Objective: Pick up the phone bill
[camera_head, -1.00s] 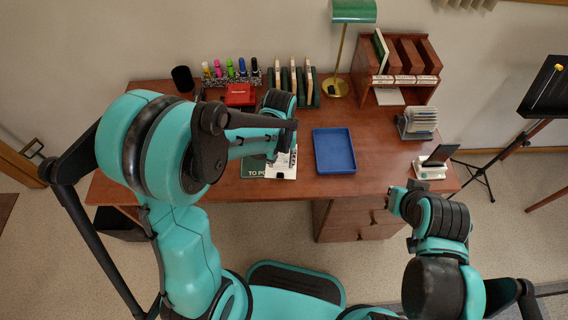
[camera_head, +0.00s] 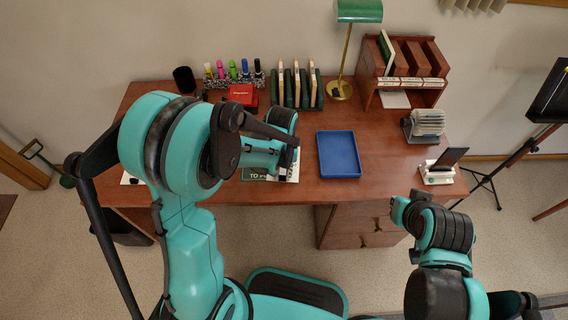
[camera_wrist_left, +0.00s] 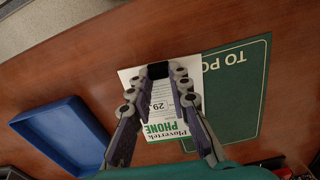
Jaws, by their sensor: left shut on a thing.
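A blue tray (camera_head: 338,154) lies just right of the mat on the wooden desk (camera_head: 390,165). Behind are a red box (camera_head: 243,95), a green file rack (camera_head: 297,98), a lamp (camera_head: 358,12) and a wooden sorter (camera_head: 408,92).

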